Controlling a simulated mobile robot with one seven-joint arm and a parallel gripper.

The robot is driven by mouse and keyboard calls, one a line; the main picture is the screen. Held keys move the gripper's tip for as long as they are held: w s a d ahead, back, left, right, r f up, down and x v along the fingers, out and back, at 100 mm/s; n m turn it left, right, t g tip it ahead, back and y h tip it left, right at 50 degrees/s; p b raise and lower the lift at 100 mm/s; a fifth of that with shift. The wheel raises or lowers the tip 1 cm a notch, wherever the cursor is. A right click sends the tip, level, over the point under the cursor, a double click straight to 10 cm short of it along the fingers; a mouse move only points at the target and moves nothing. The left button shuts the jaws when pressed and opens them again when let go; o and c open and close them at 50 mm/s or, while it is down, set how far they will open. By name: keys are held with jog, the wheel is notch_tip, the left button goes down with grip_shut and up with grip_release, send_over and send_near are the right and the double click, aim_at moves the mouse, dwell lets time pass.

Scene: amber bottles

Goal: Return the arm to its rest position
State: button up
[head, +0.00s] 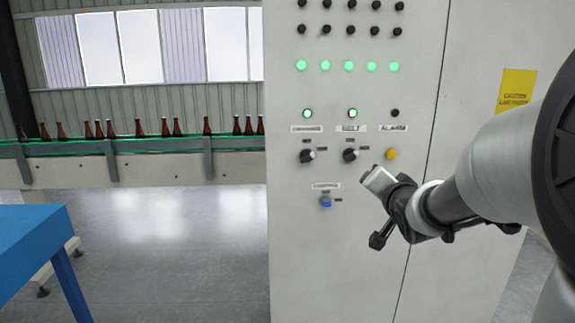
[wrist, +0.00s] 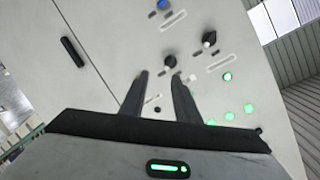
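My arm (head: 490,180) reaches in from the right edge of the head view, in front of the grey control cabinet. My gripper (wrist: 157,74) shows in the wrist view as two dark fingers standing apart, with nothing between them. The fingers point toward the cabinet face (head: 295,250), and I see no contact with it. In the head view the fingers are partly hidden by the wrist, to the right of the blue switch (head: 326,202).
The panel has black knobs (head: 307,156), a yellow button (head: 391,153) and lit green lamps (head: 348,66). Brown bottles (head: 138,128) stand on a conveyor (head: 150,168) at the left. A blue table (head: 35,240) is at lower left. The floor between is clear.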

jog(key=s+a+f+n+g+p, duration=0.1)
jog(key=s+a+n+g, duration=0.2)
jog(key=s, duration=0.7)
jog(key=s+a+f+n+g+p, duration=0.1)
jog(key=s+a+n+g, duration=0.2)
jog(key=s, duration=0.8)
jog(key=s+a+f+n+g+y+p, duration=0.1)
jog(key=s+a+n+g, duration=0.1)
jog(key=s, duration=0.8)
jog(key=shift+s+a+n+g, duration=0.4)
jog(key=shift+a+g, duration=0.35)
jog(key=shift+g, duration=0.05)
